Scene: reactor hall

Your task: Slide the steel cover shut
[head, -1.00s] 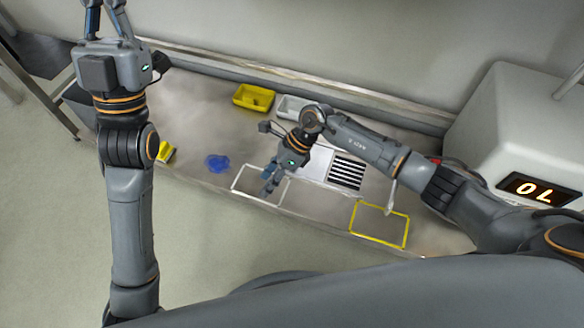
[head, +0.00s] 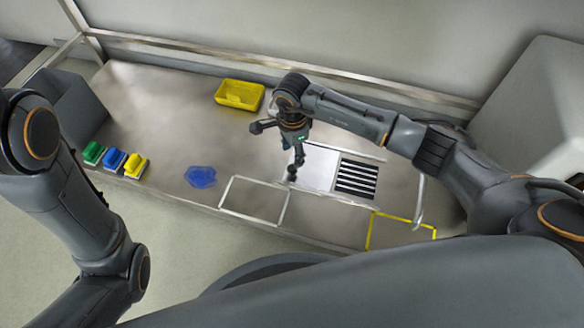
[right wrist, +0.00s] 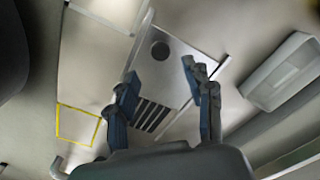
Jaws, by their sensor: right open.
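The steel cover (head: 322,167) is a pale flat plate on the bench, lying left of a black-and-white striped opening (head: 357,178). The stripes are bare. In the right wrist view the cover (right wrist: 172,78) carries a dark round spot (right wrist: 160,50), and the stripes (right wrist: 151,115) lie nearer the gripper's base. My right gripper (head: 292,177) points down at the cover's left part. Its fingers (right wrist: 160,69) are apart, with nothing between them; whether they touch the cover I cannot tell. My left gripper is out of view.
A yellow tray (head: 240,95) stands at the back. A blue patch (head: 201,176) lies left of a white outline (head: 253,201); a yellow outline (head: 402,222) is at right. Green (head: 93,152), blue (head: 113,159) and yellow (head: 136,165) blocks sit by a grey bin (head: 68,100).

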